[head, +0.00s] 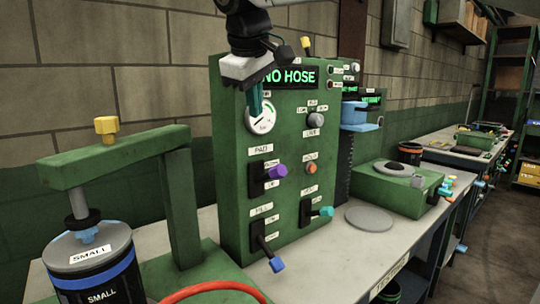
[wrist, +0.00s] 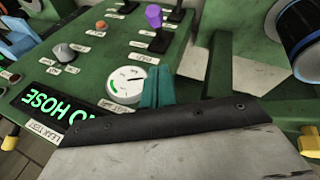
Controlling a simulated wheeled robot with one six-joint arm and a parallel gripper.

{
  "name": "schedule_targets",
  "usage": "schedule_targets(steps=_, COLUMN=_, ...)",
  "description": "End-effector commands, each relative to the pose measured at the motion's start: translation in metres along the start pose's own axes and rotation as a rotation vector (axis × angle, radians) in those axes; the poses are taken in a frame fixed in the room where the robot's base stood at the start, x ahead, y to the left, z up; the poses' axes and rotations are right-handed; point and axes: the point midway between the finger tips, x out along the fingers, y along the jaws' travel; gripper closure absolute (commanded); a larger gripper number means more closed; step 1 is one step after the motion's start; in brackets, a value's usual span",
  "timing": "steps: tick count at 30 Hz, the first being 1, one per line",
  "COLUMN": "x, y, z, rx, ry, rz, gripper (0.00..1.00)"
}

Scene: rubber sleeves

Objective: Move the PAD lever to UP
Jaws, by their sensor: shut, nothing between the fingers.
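The PAD lever has a purple knob (head: 276,171) that juts out to the right from a black plate, under the PAD label (head: 262,152) on the green panel. Small labels stand beside its slot; they are too small to read surely. In the wrist view the purple knob (wrist: 153,16) is at the top, beyond my fingers. My gripper (head: 256,113) hangs in front of the panel, near the round gauge (head: 262,117) and above the PAD lever, apart from it. Its teal fingers (wrist: 156,88) are together and hold nothing.
The green screen (head: 290,78) reads NO HOSE. A blue lever (head: 276,264) stands below PAD and a teal lever (head: 326,211) to the lower right. A grey knob (head: 316,118) is right of the gauge. A green press frame (head: 110,155) with a black canister (head: 95,270) stands at left.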

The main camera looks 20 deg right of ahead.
Motion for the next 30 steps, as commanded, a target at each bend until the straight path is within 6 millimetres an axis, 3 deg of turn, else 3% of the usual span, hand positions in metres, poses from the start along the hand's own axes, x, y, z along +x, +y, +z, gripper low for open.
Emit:
schedule_targets(steps=10, x=0.0, y=0.001, z=-0.002, rx=-0.002, ry=0.002, rz=0.003, gripper=1.0)
schedule_targets(steps=14, x=0.009, y=0.001, z=-0.001, rx=-0.002, ry=-0.001, rz=0.002, gripper=1.0)
schedule_targets(steps=28, x=0.101, y=0.001, z=-0.001, rx=0.0, ry=-0.001, rz=0.001, gripper=1.0)
schedule_targets(steps=30, x=0.109, y=0.002, z=0.008, rx=0.001, ry=0.001, rz=0.002, gripper=1.0)
